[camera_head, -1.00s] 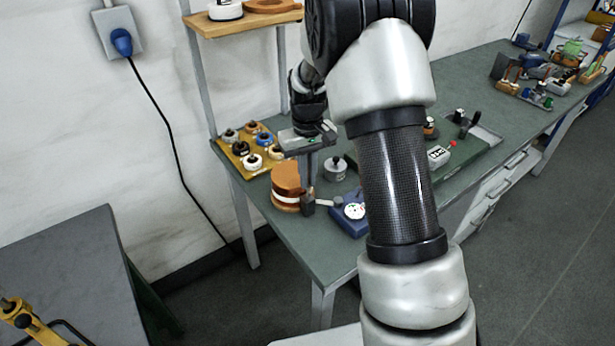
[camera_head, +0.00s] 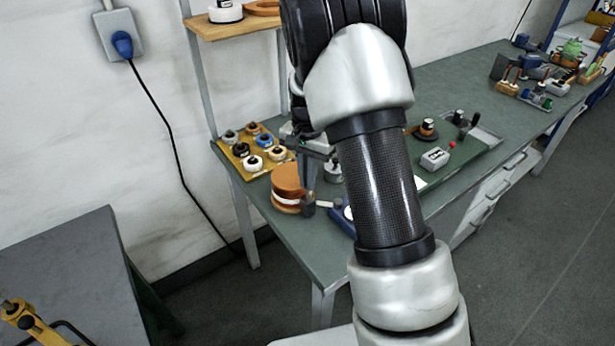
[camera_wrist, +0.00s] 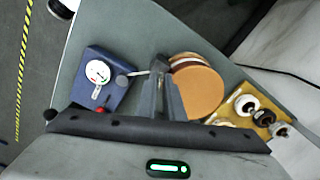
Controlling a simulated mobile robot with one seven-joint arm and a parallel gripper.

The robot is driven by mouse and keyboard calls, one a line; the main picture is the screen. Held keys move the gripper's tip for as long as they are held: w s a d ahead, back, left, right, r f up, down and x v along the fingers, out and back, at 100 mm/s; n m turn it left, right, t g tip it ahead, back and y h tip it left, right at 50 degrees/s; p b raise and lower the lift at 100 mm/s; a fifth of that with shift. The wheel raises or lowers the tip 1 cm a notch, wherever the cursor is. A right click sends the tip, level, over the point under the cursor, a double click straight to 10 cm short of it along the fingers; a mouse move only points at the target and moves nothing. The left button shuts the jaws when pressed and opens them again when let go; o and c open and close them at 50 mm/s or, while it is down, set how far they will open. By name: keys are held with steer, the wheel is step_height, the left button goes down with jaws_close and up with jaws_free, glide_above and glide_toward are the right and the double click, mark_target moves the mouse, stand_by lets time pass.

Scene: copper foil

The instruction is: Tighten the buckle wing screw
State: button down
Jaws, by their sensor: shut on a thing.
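A round orange-brown stack with a white band around its middle (camera_head: 287,187) stands near the left edge of the green bench. A dark buckle block (camera_head: 308,207) sits at its front right side. My gripper (camera_head: 308,190) points down at this block, its body mostly hidden behind my arm. In the wrist view the stack (camera_wrist: 200,88) lies right of my gripper (camera_wrist: 161,62), whose fingers are close together at the buckle on the stack's edge. The fingers are shut on what appears to be the wing screw, which they hide.
A blue device with a white dial (camera_wrist: 97,71) stands close beside the stack, its arm reaching towards the buckle. A yellow tray (camera_head: 240,158) of several round pieces is behind the stack. A grey box (camera_head: 435,159) stands farther right.

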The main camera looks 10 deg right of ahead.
steer(key=shift+r+m, duration=0.1)
steer(key=shift+m, duration=0.4)
steer(key=c, duration=2)
jaws_free()
step_height(320, 180, up, 17)
steer(key=shift+r, duration=0.15)
